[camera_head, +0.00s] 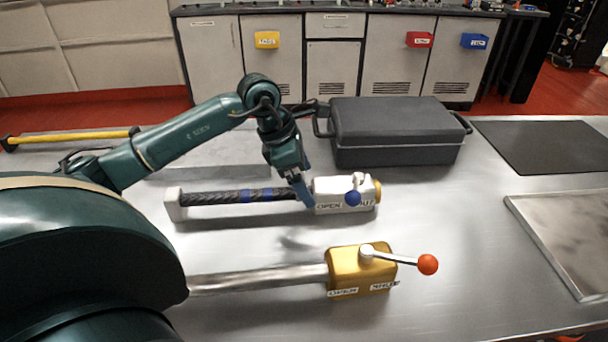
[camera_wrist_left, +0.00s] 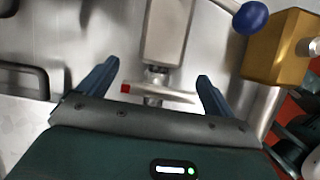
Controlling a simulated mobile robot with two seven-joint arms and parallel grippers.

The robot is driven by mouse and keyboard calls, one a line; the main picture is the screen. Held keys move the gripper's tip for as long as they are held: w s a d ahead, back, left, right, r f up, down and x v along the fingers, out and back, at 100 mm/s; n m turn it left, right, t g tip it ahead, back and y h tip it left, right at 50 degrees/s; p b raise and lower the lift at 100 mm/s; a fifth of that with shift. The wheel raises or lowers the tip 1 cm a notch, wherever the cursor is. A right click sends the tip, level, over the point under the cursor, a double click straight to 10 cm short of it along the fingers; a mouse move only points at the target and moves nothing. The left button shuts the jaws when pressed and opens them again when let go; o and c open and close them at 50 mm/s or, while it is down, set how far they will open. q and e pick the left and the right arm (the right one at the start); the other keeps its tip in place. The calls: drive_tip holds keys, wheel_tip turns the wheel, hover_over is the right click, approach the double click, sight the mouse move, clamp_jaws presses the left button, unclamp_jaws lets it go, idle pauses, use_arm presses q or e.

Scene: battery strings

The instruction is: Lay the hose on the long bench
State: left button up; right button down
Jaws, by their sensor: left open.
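The dark braided hose (camera_head: 225,197) with blue bands runs from a small white end block (camera_head: 174,204) at left to a white valve block (camera_head: 335,197) with a blue ball knob (camera_head: 353,198). It lies low over the steel bench top (camera_head: 450,240). My left gripper (camera_head: 303,190) is at the hose's right end, beside the white block, fingers pointing down. In the left wrist view its fingers (camera_wrist_left: 155,92) are spread apart, with a metal fitting (camera_wrist_left: 155,72) and a pale disc between them, not gripped. My right gripper is not in view.
A gold valve block (camera_head: 350,270) with an orange ball lever (camera_head: 427,264) and metal pipe stands nearer. A dark grey case (camera_head: 395,130) stands behind. A black mat (camera_head: 545,145) and a metal tray (camera_head: 565,235) lie at right. A yellow bar (camera_head: 70,137) is at left.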

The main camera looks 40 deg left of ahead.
sight(280, 188)
use_arm(q)
drive_tip(key=shift+f, duration=0.15)
drive_tip(key=v, duration=1.3)
drive_tip(key=shift+r, duration=0.25)
